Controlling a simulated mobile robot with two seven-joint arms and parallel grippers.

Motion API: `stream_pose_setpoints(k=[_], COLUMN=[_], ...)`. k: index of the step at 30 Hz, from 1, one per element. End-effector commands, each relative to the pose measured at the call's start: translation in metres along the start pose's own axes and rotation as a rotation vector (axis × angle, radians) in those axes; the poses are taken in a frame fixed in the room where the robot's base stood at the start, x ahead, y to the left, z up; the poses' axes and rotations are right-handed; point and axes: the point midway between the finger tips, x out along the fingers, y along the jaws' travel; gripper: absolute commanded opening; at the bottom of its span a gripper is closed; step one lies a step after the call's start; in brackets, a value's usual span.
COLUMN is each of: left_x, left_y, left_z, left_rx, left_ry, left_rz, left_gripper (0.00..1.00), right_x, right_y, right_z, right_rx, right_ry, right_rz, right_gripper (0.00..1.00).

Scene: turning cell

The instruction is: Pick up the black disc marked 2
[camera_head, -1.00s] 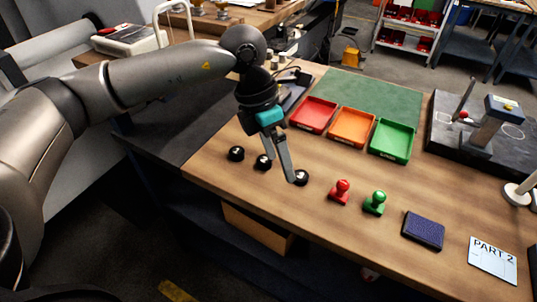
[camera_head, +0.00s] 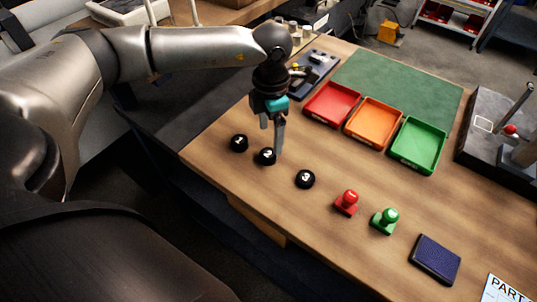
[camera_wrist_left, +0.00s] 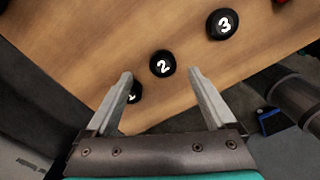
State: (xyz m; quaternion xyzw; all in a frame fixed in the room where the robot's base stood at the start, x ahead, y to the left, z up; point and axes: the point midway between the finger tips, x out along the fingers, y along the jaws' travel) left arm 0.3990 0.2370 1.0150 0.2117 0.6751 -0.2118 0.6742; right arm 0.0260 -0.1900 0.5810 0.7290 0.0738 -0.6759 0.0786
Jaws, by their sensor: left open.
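The black disc marked 2 (camera_head: 265,157) lies on the wooden table between the other two black discs. In the left wrist view the disc marked 2 (camera_wrist_left: 162,64) shows just beyond the fingertips, roughly centred between them. My left gripper (camera_head: 272,138) is open and empty, pointing down above and close to this disc. In the left wrist view its two fingers (camera_wrist_left: 160,75) are spread wide. The disc marked 1 (camera_head: 239,143) is to the left, and in the wrist view the left finger partly covers it. The disc marked 3 (camera_head: 305,179) is to the right. My right gripper is not in view.
A red stamp (camera_head: 347,202) and a green stamp (camera_head: 385,221) stand right of the discs, with a dark blue pad (camera_head: 435,259) beyond. Red (camera_head: 332,105), orange (camera_head: 373,123) and green (camera_head: 417,145) trays sit behind. The table's front edge is close to the discs.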

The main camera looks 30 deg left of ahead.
Motion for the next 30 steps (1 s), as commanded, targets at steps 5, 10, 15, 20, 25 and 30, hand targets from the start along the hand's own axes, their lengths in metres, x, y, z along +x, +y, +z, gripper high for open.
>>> stream_pose_setpoints(k=[5,10,15,20,25,30], left_x=[0.011,0.034,0.055,0.060,0.059,0.059], left_y=[-0.001,-0.004,-0.004,-0.004,-0.004,-0.004], left_z=[-0.001,-0.008,-0.008,-0.008,-0.008,-0.008], left_rx=[0.002,0.001,0.000,0.001,0.001,0.001], left_ry=[0.000,0.003,0.001,0.000,0.000,-0.001], left_rz=[0.000,-0.001,-0.001,0.000,0.000,0.000], left_gripper=[0.89,0.89,0.89,0.89,0.85,0.66], right_x=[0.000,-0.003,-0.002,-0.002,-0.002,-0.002], right_y=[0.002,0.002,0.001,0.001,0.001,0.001], right_z=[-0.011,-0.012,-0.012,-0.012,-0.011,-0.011], right_rx=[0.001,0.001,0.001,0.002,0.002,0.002], right_ry=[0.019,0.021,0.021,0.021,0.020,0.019], right_rz=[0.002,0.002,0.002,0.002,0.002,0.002], right_gripper=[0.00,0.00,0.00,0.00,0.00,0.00])
